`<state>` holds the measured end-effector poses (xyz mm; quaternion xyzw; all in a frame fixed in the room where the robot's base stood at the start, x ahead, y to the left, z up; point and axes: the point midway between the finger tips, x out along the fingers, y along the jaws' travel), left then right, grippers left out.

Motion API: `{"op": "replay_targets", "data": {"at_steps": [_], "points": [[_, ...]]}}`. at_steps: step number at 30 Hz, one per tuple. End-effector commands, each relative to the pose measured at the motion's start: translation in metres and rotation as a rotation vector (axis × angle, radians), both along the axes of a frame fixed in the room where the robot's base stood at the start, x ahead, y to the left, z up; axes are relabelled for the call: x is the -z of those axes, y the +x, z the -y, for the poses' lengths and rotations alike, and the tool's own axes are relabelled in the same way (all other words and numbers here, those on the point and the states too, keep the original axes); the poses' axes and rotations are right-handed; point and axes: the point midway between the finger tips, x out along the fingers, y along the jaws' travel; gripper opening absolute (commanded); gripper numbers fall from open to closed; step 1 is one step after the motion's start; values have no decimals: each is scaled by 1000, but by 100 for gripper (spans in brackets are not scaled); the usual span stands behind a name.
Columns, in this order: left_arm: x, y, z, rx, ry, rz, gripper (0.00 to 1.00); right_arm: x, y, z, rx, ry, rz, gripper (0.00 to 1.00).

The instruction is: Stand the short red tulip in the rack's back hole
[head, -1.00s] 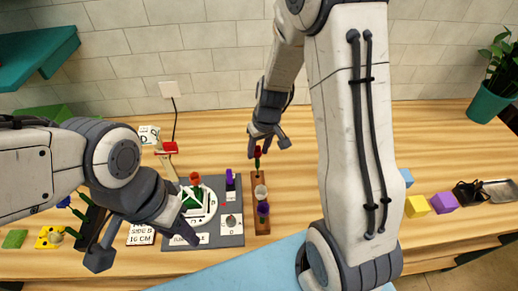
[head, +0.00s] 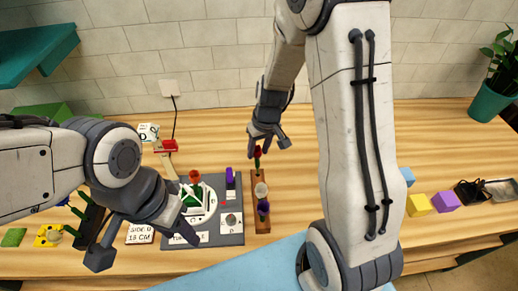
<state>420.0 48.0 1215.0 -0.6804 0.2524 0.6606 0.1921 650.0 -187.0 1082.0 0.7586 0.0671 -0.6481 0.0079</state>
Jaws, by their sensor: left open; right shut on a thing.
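The short red tulip (head: 257,152) is upright at the back end of the brown wooden rack (head: 261,226). My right gripper (head: 268,144) is shut on it near the bloom, and its green stem shows below. The stem's lower end is over or in the back hole; I cannot tell how deep. A pale flower (head: 261,190) stands in the middle of the rack and a purple one (head: 263,208) at the front. My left gripper (head: 145,243) is open and empty, left of the rack near the grey board.
A card (head: 140,233) reads 13 CM. Coloured blocks (head: 445,202) lie right. Wood behind the rack is clear.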

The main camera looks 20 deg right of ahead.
Motion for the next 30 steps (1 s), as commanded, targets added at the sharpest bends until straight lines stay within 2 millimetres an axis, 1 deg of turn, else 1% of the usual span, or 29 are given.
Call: {"op": "replay_targets", "data": {"at_steps": [30], "points": [[8,0,0,0,0,0,50,6,0,0,0,0,0,20]]}}
